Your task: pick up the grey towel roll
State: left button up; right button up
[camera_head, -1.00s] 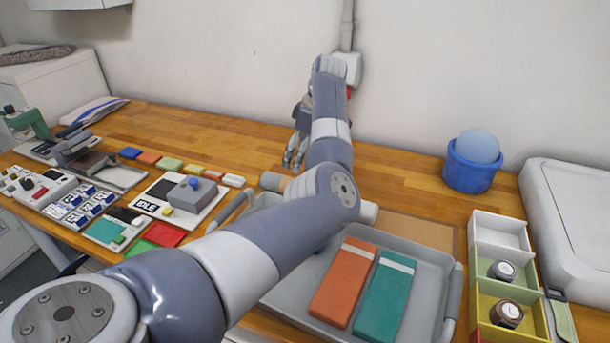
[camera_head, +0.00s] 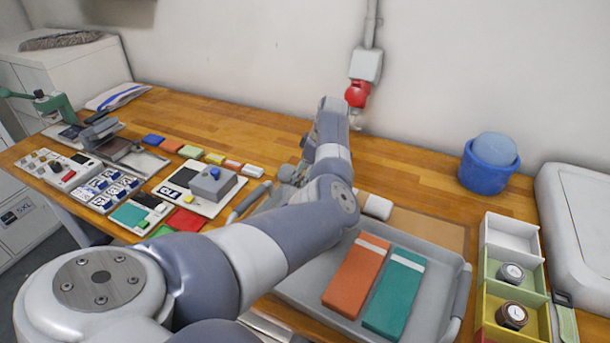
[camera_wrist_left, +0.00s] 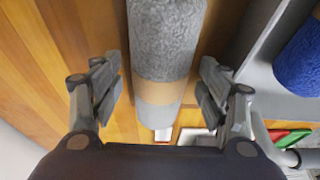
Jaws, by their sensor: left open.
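The grey towel roll (camera_wrist_left: 167,38) lies lengthwise in the left wrist view, fuzzy grey with a tan band and a pale end toward the bottom. My left gripper (camera_wrist_left: 158,92) is open, with one finger on each side of the roll and a gap showing on both sides. In the head view my left arm hides most of the roll; a pale end piece (camera_head: 377,207) shows just right of the arm, behind the tray. The left fingers are mostly hidden there. My right gripper is not in view.
A grey tray (camera_head: 436,262) holds an orange and a teal packet. A blue fuzzy roll (camera_wrist_left: 300,58) shows beside the grey one in the wrist view. A blue tub (camera_head: 484,178) and a compartment box (camera_head: 512,268) stand right. Bare wood lies behind the arm.

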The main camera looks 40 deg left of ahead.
pick_arm(q)
jog(key=c, duration=1.2)
